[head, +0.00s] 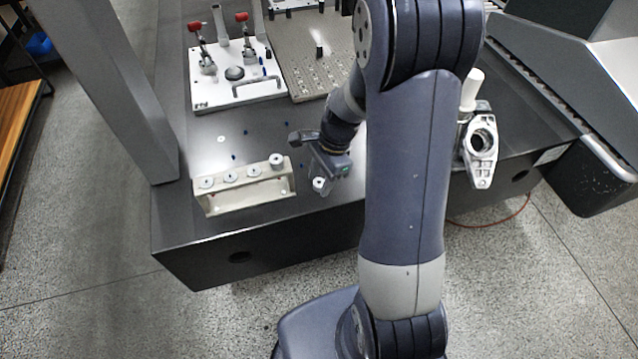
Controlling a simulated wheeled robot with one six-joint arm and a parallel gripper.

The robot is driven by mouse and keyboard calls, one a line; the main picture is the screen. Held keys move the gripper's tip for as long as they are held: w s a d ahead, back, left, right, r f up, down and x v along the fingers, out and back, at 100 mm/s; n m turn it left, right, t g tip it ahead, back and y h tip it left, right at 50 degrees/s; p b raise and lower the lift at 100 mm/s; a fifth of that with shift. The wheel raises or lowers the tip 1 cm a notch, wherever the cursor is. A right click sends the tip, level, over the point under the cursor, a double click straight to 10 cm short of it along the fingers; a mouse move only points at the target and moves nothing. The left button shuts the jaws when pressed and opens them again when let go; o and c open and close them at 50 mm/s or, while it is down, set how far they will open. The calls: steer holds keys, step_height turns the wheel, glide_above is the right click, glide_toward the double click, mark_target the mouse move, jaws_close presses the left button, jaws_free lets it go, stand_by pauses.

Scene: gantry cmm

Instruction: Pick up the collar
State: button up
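A small light-grey ring-shaped part, which looks like a collar (320,186), is near the front edge of the dark table, to the right of the rack. My gripper (316,168) is low over the table, right above and beside this part, and hides some of it. I cannot tell whether the fingers touch it or how far apart they are. A cream rack (245,195) stands to the left with several similar round grey parts along its top. The rightmost of these (277,160) sits higher than the others.
A white fixture plate (237,92) with red-handled clamps and a grey plate with holes (312,50) lie farther back. A metal casting (481,145) stands at the right, beyond my arm. A grey column (115,90) rises at the left. Small blue pieces lie on the table behind the rack.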

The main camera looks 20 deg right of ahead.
steer(key=c, duration=0.8)
steer(key=shift+r, duration=0.15)
